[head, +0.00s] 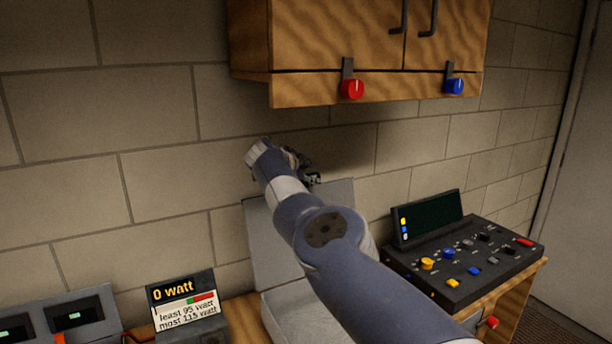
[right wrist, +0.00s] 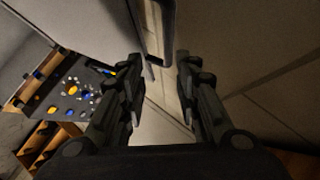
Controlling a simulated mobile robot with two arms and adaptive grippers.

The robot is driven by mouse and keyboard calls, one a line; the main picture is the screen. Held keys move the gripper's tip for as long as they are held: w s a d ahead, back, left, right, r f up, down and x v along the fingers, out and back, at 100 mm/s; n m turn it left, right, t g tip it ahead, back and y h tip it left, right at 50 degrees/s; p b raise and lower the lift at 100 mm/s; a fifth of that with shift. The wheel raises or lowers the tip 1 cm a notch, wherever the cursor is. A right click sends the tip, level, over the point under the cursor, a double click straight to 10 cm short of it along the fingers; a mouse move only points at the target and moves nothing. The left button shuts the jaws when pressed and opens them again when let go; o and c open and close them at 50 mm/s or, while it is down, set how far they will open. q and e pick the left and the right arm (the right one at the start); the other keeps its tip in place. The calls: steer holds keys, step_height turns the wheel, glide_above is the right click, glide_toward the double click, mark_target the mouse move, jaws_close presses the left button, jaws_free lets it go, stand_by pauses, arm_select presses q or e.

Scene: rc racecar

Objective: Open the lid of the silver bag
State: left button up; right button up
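The silver bag is a pale grey case behind my right arm in the head view. Its lid (head: 264,245) stands raised, nearly upright, near the brick wall, and its lower part (head: 300,318) sits on the worktop. My right gripper (head: 308,172) is above the top of the lid, partly hidden behind my wrist. In the right wrist view its two fingers (right wrist: 163,78) are spread apart with nothing gripped. A dark bar-like edge (right wrist: 156,35) shows just beyond the fingertips; I cannot tell if it touches them. My left gripper is not in view.
A wooden wall cabinet (head: 350,40) with a red knob (head: 352,89) and a blue knob (head: 454,86) hangs above. A control console (head: 470,262) stands at the right. A watt display (head: 182,300) is at the lower left. Brick wall lies close behind.

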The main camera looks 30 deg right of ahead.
steer(key=v, duration=1.2)
stand_by(0.8)
stand_by(0.3)
